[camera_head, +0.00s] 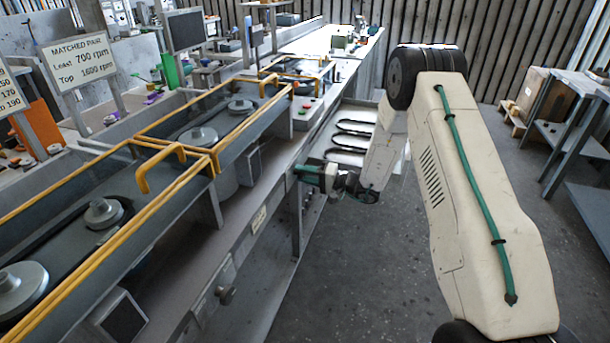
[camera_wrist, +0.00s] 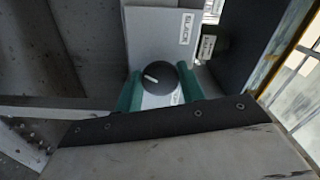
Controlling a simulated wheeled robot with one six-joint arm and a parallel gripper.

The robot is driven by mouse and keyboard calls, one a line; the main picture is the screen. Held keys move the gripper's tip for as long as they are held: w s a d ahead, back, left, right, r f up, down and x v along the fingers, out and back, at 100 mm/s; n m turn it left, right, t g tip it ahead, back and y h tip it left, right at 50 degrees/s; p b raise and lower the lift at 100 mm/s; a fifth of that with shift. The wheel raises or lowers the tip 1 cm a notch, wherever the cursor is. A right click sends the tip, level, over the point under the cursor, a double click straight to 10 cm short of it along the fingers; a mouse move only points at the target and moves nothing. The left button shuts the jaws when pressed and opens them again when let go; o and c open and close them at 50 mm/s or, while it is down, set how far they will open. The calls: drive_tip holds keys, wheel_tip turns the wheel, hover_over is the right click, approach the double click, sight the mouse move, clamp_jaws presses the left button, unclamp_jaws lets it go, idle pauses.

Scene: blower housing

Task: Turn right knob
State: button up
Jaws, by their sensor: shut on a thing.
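A round black knob (camera_wrist: 158,76) with a short white pointer line sits on a light grey panel (camera_wrist: 152,42) in the wrist view. The pointer tilts toward the upper left. My gripper (camera_wrist: 160,90) has its two green fingers on either side of the knob, shut on it. In the head view my gripper (camera_head: 308,172) reaches left to the bench's front face, and the knob there is hidden behind it.
The long bench (camera_head: 238,225) runs along the left, with yellow guard rails (camera_head: 185,150) and round metal pulleys (camera_head: 103,213) on top. A sign (camera_head: 80,52) reads "Matched pair". Grey floor (camera_head: 350,270) is clear right of the bench. A metal table (camera_head: 575,135) stands at far right.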

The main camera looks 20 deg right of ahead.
drive_tip(key=shift+s, duration=0.1)
drive_tip(key=o, duration=1)
drive_tip(key=shift+c, duration=0.2)
drive_tip(key=v, duration=0.7)
drive_tip(key=shift+s+d, duration=0.2)
drive_tip(key=shift+d, duration=0.15)
